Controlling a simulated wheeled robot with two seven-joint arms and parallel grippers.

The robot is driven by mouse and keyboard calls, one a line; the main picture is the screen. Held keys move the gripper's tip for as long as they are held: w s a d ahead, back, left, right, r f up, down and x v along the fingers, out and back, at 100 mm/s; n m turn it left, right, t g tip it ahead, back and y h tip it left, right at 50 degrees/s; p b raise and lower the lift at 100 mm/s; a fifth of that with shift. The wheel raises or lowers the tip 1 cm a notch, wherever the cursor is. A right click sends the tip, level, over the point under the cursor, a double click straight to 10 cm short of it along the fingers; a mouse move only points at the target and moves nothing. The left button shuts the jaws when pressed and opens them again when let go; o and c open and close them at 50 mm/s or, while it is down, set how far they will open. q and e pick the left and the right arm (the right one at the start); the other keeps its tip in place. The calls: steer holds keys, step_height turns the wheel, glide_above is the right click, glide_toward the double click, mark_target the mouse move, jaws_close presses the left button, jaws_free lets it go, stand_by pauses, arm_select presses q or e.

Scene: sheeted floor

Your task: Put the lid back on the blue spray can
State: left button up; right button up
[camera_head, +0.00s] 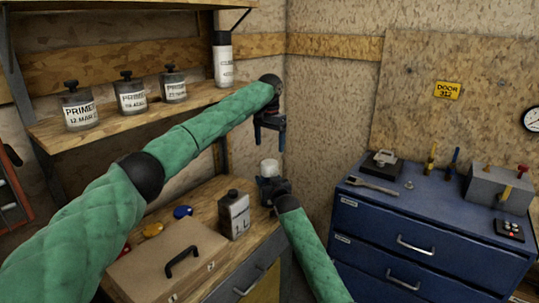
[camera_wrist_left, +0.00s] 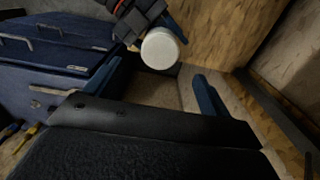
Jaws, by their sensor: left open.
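My left gripper (camera_head: 270,138) is open and empty, pointing down in front of the wall. Its two blue fingers also show in the left wrist view (camera_wrist_left: 190,65). My right gripper (camera_head: 272,188) is lower, by the bench's right end, and seems closed around a smooth white cylindrical piece (camera_head: 269,168). The white piece's round end shows in the left wrist view (camera_wrist_left: 160,48). I cannot tell whether it is the lid or part of a can. No blue can body is clear. A blue disc (camera_head: 183,212) lies on the bench.
A white canister (camera_head: 223,62) and primer tins (camera_head: 132,96) stand on the shelf (camera_head: 52,132). A brown case (camera_head: 165,262), a yellow disc (camera_head: 153,229) and a metal container (camera_head: 234,215) crowd the bench. A blue drawer cabinet (camera_head: 400,215) stands right.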

arm_select(q)
steer(key=shift+r, duration=1.5)
arm_select(e)
steer(key=o, duration=1.4)
steer(key=shift+o, duration=0.2)
steer(key=shift+s, duration=0.1)
arm_select(q)
steer(key=shift+f+b, duration=0.85)
steer(key=shift+f, duration=0.05)
arm_select(e)
steer(key=v, duration=0.7)
steer(key=shift+s+d, duration=0.15)
steer(key=shift+s, duration=0.1)
arm_select(q)
steer(key=shift+f, duration=0.1)
arm_select(e)
steer(key=shift+f, duration=0.1)
